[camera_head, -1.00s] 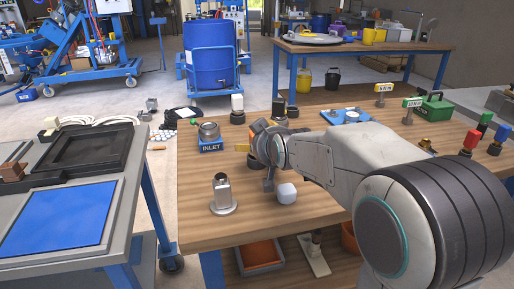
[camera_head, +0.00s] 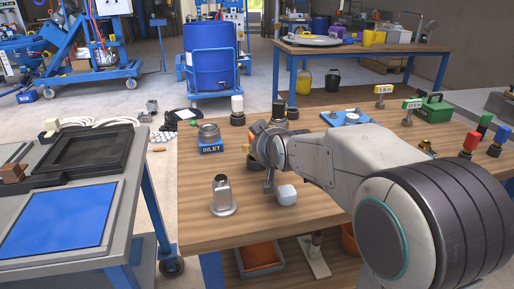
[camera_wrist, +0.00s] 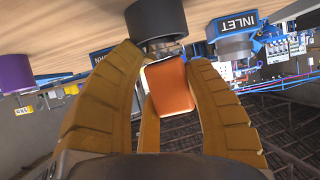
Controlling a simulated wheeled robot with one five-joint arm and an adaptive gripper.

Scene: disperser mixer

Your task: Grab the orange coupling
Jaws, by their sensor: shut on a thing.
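The orange coupling (camera_wrist: 172,88) shows in the wrist view as an orange block with a pale edge, beside a round black base (camera_wrist: 157,28) at the wooden table top. My gripper (camera_wrist: 168,95) has its two ridged tan fingers on either side of the orange block, shut on it. In the head view my gripper (camera_head: 260,140) is low over the table, behind the white-capped fitting, and my wrist hides most of the coupling. I cannot tell whether the base touches the table.
The blue INLET stand (camera_head: 211,146) with a metal ring is just left of my gripper. A metal flanged fitting (camera_head: 222,198) and a white-capped fitting (camera_head: 286,194) stand in front. A white-topped coupling (camera_head: 237,106) and a dark one (camera_head: 279,107) stand behind.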

